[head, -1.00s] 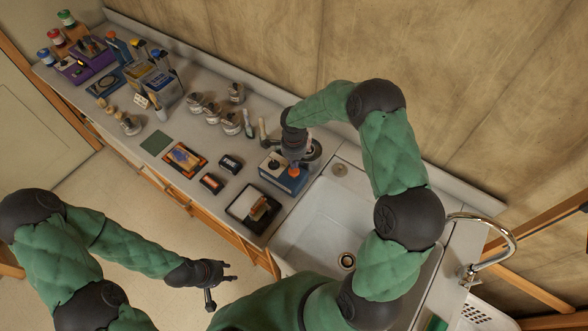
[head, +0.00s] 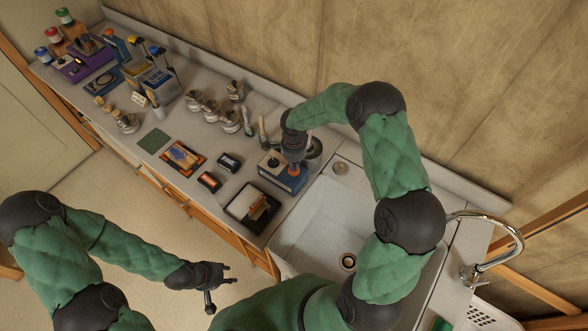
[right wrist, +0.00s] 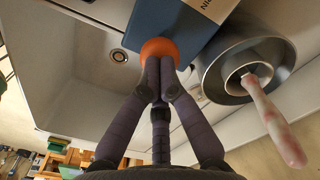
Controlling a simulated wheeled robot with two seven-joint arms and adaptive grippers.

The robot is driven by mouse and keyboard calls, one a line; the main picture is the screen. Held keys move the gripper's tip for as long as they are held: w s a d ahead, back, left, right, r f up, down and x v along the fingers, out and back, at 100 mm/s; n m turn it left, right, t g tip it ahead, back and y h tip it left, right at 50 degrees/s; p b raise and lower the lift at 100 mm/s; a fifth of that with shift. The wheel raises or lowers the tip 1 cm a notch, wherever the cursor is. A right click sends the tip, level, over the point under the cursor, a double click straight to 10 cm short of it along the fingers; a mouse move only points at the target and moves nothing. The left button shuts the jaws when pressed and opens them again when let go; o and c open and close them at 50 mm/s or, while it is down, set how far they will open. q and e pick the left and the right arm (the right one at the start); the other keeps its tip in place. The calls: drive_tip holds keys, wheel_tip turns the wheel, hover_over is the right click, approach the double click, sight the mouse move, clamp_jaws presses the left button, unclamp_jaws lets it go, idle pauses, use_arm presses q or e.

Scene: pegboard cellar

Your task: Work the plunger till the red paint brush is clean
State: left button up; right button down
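A blue box (head: 285,178) with an orange round knob (head: 293,170) on top stands on the counter just left of the sink. My right gripper (head: 293,163) is over it, pointing down. In the right wrist view its fingers (right wrist: 160,65) are closed together with their tips at the orange knob (right wrist: 160,48), none visibly wrapped around it. Beside the box is a round metal pot (right wrist: 215,75). A brush (right wrist: 272,120) with a pale, reddish-ended handle leans out of it; its bristles are hidden. My left gripper (head: 223,285) is open and empty over the floor.
The white sink (head: 315,225) with a curved tap (head: 500,225) lies right of the box. A dark tray (head: 250,207), small dark boxes and several metal cups (head: 210,110) stand to the left. The wall runs close behind.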

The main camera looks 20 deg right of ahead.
drive_tip(key=shift+f+b, duration=1.05)
drive_tip(key=shift+f, duration=0.2)
drive_tip(key=shift+r+p, duration=0.5)
drive_tip(key=shift+r, duration=1.3)
drive_tip(key=shift+f, duration=0.1)
drive_tip(key=shift+f+b, duration=1.7)
drive_tip(key=shift+b, duration=0.1)
drive_tip(key=shift+r+p, duration=0.6)
drive_tip(key=shift+r, duration=1.2)
drive_tip(key=shift+f, duration=0.1)
